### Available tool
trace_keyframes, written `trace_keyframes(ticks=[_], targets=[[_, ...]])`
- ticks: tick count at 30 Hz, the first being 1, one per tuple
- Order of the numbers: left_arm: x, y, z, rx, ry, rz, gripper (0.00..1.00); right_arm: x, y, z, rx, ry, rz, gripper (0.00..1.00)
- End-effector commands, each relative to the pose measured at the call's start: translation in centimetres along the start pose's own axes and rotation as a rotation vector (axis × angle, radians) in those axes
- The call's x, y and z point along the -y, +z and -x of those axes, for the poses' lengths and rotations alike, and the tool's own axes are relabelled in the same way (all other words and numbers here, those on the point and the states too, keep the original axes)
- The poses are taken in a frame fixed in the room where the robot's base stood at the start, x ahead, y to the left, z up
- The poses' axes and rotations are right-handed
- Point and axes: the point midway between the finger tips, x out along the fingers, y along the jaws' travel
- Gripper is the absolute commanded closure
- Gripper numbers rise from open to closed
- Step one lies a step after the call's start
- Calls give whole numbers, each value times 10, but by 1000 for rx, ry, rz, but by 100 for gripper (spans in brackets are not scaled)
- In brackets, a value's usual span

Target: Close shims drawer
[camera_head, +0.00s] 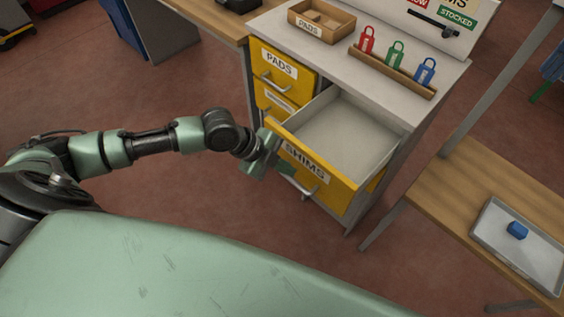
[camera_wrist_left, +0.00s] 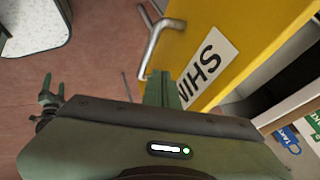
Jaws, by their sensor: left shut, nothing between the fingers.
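The shims drawer (camera_head: 318,158) is pulled well out of the cabinet, and its inside looks empty. Its yellow front carries a SHIMS label and a silver bar handle (camera_head: 300,187). My left gripper (camera_head: 279,168) is shut and empty at the left part of the drawer front, close to the handle. In the left wrist view the shut fingers (camera_wrist_left: 158,88) lie in front of the yellow drawer front (camera_wrist_left: 215,35), just below the handle (camera_wrist_left: 158,38). I cannot tell whether they touch it.
The cabinet top (camera_head: 360,65) holds a wooden PADS tray (camera_head: 321,22) and a rack with red, green and blue padlocks. The PADS drawer (camera_head: 280,72) is shut. A wooden table (camera_head: 460,190) with a metal tray (camera_head: 505,265) stands at right. Red floor is open at left.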

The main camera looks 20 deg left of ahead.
Motion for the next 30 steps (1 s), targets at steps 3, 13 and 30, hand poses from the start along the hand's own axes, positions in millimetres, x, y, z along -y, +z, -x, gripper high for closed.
trace_keyframes(ticks=[3, 13, 30], targets=[[1, -3, -21, -4, 0, 4, 100, 1, -1, 8, 0, -1, 0, 34], [0, -1, -54, 0, -1, 0, 100, 3, -2, 14, -1, -4, 0, 34], [14, 1, -66, -1, -4, 0, 100, 2, -1, 1, -2, -3, 1, 34]])
